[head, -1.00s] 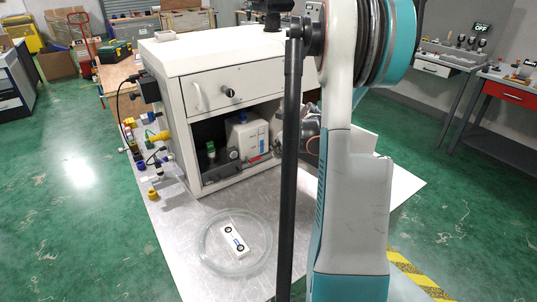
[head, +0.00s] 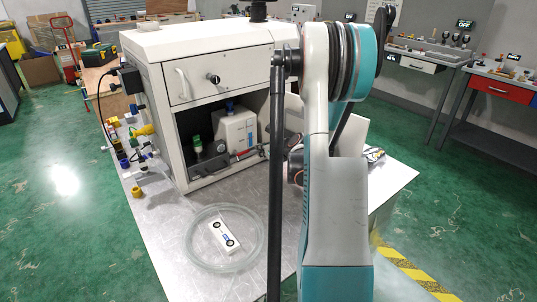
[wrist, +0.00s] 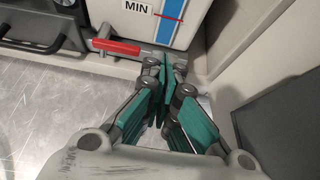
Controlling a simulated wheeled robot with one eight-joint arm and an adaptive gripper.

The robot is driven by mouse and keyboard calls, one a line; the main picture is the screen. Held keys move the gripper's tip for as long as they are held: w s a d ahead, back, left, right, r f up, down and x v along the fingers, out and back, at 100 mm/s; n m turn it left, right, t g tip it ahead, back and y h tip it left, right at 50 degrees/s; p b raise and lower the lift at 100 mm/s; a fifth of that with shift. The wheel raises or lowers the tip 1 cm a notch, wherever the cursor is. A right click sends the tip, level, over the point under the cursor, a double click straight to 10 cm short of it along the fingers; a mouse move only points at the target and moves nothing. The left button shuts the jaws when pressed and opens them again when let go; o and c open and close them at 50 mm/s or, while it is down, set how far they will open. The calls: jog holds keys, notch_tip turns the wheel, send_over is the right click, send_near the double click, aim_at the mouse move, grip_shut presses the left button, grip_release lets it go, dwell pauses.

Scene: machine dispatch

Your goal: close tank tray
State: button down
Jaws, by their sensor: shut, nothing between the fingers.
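The white tank (head: 236,132) with a blue cap stands in the open lower bay of the white machine (head: 225,85). In the wrist view its front (wrist: 150,15) shows a MIN label, a red line and a blue strip. A red bar (wrist: 115,46) on a grey metal piece lies low in front of the tank. How far the tank tray sticks out is unclear. My gripper (wrist: 163,68) is shut and empty, its teal-padded fingers together just in front of the tank's lower right part, near the red bar's right end. In the head view my arm hides most of it.
A pale panel (wrist: 235,45) stands close right of my gripper. A green-capped item (head: 196,145) sits left in the bay. A coiled clear hose (head: 195,250) surrounds a small white device (head: 224,237) on the metal tabletop (head: 165,235). The drawer (head: 225,75) above is shut.

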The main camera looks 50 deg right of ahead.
aim_at(250, 140)
jog(key=shift+w+d+b, duration=0.3)
jog(key=shift+w, duration=0.75)
jog(key=shift+w+d+b, duration=0.25)
jog(key=shift+w, duration=0.75)
jog(key=w, duration=0.2)
jog(key=w+d, duration=0.1)
jog(key=w, duration=0.1)
jog(key=shift+w+d, duration=0.1)
jog(key=shift+w, duration=0.1)
jog(key=shift+d+r, duration=0.1)
